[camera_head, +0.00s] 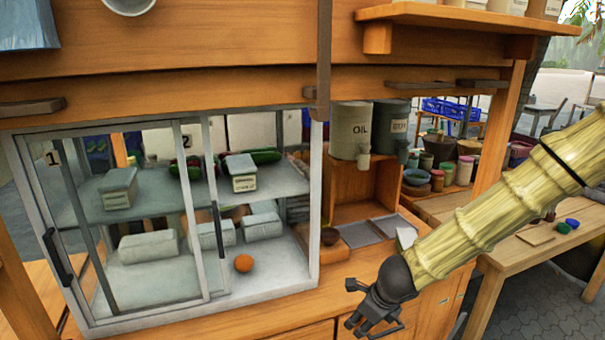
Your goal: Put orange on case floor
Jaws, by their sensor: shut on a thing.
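The orange (243,263) rests on the pale floor (275,272) of the glass-fronted case, near its front right. My gripper (372,318) is outside the case, to the right of the orange and lower in the picture, in front of the wooden counter. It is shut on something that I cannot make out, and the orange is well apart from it. The case's sliding door panels, with a dark handle (58,257), stand toward the left. The right part of the case front appears open.
A shelf (280,183) inside the case bears pale boxes and green vegetables. More pale boxes (148,247) stand behind the orange. The case's right post (315,205) stands between the orange and my gripper.

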